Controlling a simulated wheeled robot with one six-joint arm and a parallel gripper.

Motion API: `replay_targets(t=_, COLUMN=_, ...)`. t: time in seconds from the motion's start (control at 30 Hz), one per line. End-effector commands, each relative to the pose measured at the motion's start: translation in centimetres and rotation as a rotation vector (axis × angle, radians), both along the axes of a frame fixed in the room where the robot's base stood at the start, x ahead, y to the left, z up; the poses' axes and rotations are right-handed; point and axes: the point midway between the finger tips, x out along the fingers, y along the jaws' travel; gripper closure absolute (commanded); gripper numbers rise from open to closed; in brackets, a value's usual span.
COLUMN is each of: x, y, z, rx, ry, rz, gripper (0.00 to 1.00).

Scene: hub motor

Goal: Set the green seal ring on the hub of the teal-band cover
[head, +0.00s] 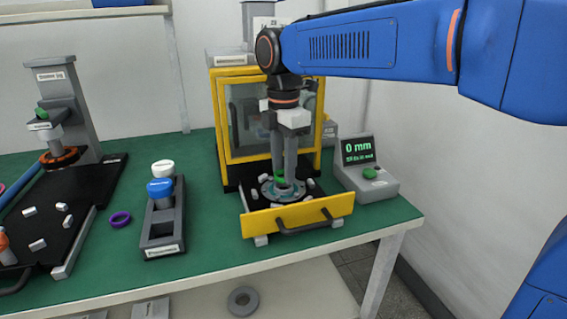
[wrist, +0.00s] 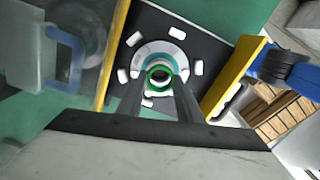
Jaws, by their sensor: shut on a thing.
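The green seal ring (wrist: 159,76) is between the fingertips of my gripper (wrist: 160,88), at the hub of the teal-band cover (wrist: 180,59). In the head view my gripper (head: 284,180) points straight down and is shut on the green ring (head: 279,177). The cover (head: 268,191) is a pale disc with a teal band, lying among white blocks on the black drawer tray. The ring looks roughly centred over the hub. I cannot tell whether it touches the hub.
The yellow-framed press (head: 219,130) stands behind the drawer, whose yellow front (head: 297,215) faces me. A display box (head: 366,172) reading 0 mm is to the right. A grey holder (head: 163,228) with white and blue caps and a purple ring (head: 120,219) are to the left.

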Motion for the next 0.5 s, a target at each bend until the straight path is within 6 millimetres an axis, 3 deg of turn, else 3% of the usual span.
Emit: replay_targets(t=0.5, x=0.01, y=0.01, z=-0.44, rx=0.0, ry=0.0, rz=0.0, gripper=0.9)
